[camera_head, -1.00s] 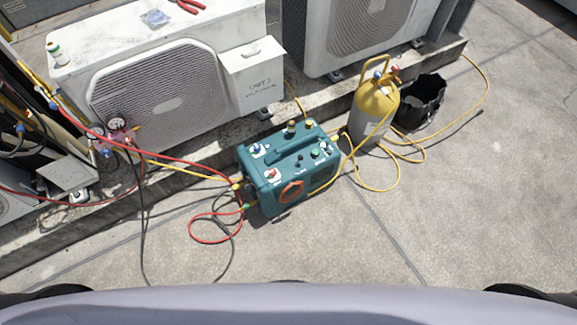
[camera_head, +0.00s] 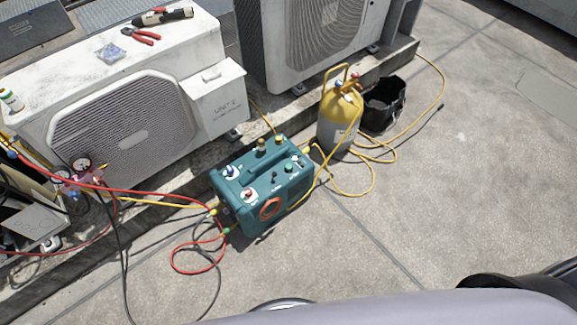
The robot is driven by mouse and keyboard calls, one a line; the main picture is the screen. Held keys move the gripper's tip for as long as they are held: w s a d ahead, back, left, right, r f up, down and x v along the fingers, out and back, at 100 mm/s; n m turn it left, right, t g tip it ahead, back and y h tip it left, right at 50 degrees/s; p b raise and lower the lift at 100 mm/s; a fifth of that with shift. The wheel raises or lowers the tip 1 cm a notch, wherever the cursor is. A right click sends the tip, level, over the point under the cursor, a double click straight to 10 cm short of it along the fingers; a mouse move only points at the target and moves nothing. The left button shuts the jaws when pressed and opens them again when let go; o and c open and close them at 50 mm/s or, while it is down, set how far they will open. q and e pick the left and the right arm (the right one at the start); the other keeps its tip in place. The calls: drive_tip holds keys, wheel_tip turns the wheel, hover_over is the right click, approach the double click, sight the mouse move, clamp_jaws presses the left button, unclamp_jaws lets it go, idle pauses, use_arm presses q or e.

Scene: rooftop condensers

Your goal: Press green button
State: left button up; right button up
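A teal recovery machine (camera_head: 240,210) stands on the concrete in the middle of the camera_head view. Its sloped top panel carries a small green button or knob (camera_head: 289,167) on the right part, a red knob (camera_head: 248,195) at front left and a blue knob (camera_head: 231,171) at back left. An orange ring is on its front face. The green part is small, and I cannot tell whether it is pressed. Neither of my grippers is in view.
Red and yellow hoses (camera_head: 187,271) loop over the floor beside the machine. A yellow-topped gas cylinder (camera_head: 339,110) and a black bucket (camera_head: 384,105) stand behind right. White condenser units (camera_head: 130,62) line the back ledge. The concrete at right is clear.

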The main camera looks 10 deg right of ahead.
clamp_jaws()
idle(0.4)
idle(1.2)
